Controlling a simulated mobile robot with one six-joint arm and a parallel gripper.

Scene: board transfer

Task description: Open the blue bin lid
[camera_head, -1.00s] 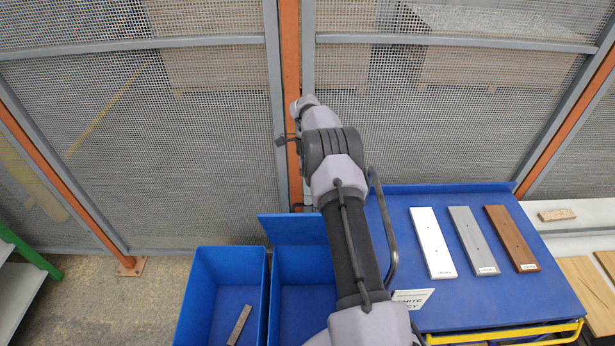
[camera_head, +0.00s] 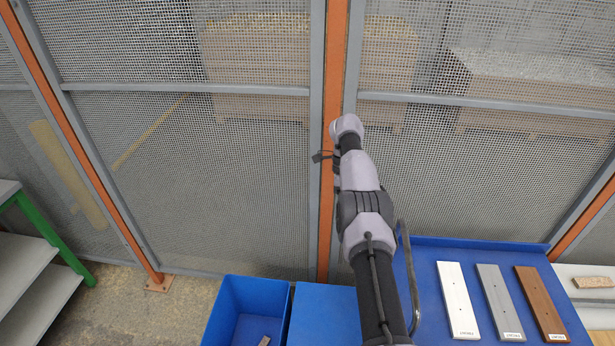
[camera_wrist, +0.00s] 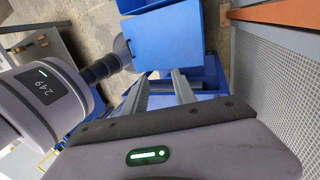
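In the head view, a flat blue panel (camera_head: 325,312) lies where the opening of the right-hand blue bin was, and looks like its lid lying down. The bin below it is hidden. In the wrist view, a blue panel (camera_wrist: 167,40), apparently the same lid, lies beyond my gripper (camera_wrist: 163,78). The two grey fingers are apart, with nothing held between them. Whether a fingertip touches the blue panel cannot be told. In the head view my arm reaches toward the fence, and my dark fingers (camera_head: 322,157) show small beside the orange post.
An open blue bin (camera_head: 240,318) with a small brown piece stands left of the panel. A blue table (camera_head: 425,255) with white, grey and brown boards stands right. The mesh fence and orange post (camera_head: 333,120) are close behind. Floor is free at left.

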